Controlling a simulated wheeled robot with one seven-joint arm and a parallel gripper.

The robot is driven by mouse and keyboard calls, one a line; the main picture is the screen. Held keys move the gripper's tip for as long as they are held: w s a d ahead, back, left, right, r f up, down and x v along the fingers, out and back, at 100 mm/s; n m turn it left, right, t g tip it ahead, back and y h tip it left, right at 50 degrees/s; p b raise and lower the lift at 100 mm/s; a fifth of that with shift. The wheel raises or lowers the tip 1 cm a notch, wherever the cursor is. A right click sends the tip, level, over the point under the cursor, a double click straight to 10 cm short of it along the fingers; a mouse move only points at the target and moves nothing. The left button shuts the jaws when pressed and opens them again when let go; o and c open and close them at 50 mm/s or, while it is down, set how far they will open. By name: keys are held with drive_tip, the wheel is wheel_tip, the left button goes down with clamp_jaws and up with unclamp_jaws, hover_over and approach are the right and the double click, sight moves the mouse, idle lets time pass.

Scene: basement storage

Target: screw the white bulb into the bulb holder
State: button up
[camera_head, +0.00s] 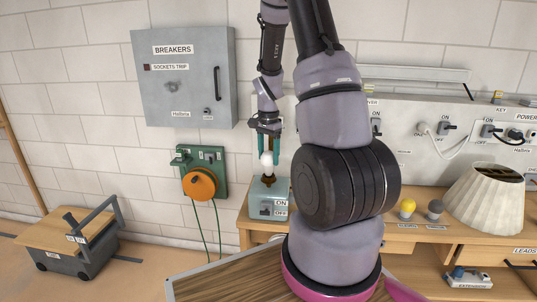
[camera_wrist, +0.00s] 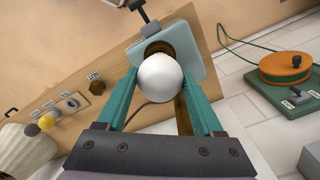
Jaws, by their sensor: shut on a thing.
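The white bulb (camera_head: 266,159) is between the green fingers of my gripper (camera_head: 268,152), which is shut on it. The bulb holder (camera_head: 257,198) is a pale grey-blue box with an ON/OFF switch, standing at the left end of the bench. A brown round socket sits on its top. The bulb is right above the socket and appears lined up with it. In the wrist view, the bulb (camera_wrist: 160,82) covers part of the brown socket on the holder (camera_wrist: 196,62), with my gripper's fingers (camera_wrist: 160,78) on either side. The bulb's base is hidden, so I cannot tell how deep it sits.
A yellow bulb (camera_head: 407,205), a grey bulb (camera_head: 435,208) and a cream lampshade (camera_head: 484,194) stand farther right on the wooden bench (camera_head: 400,244). An orange cord reel (camera_head: 199,184) hangs left of the holder, below the breaker box (camera_head: 184,78). My arm hides the bench's middle.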

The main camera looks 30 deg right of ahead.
drive_tip(key=shift+f, duration=0.75)
drive_tip(key=o, duration=1.6)
drive_tip(key=shift+c, duration=0.2)
wheel_tip(320, 180, up, 11)
drive_tip(key=shift+f, duration=0.1)
drive_tip(key=shift+a+r, duration=0.1)
drive_tip(key=shift+r, duration=0.1)
drive_tip(key=s+a+r+n+t+y, duration=0.1)
drive_tip(key=s+a+r+n+t, duration=0.2)
drive_tip(key=s+a+r, duration=0.3)
drive_tip(key=s+a+r+n+t+y, duration=0.1)
drive_tip(key=s+a+r+n+t, duration=0.3)
drive_tip(key=s+r, duration=0.9)
drive_tip(key=a+r+n, duration=0.1)
drive_tip(key=a+n, duration=0.1)
drive_tip(key=a, duration=0.1)
drive_tip(key=shift+s+r, duration=0.15)
drive_tip(key=shift+s, duration=0.15)
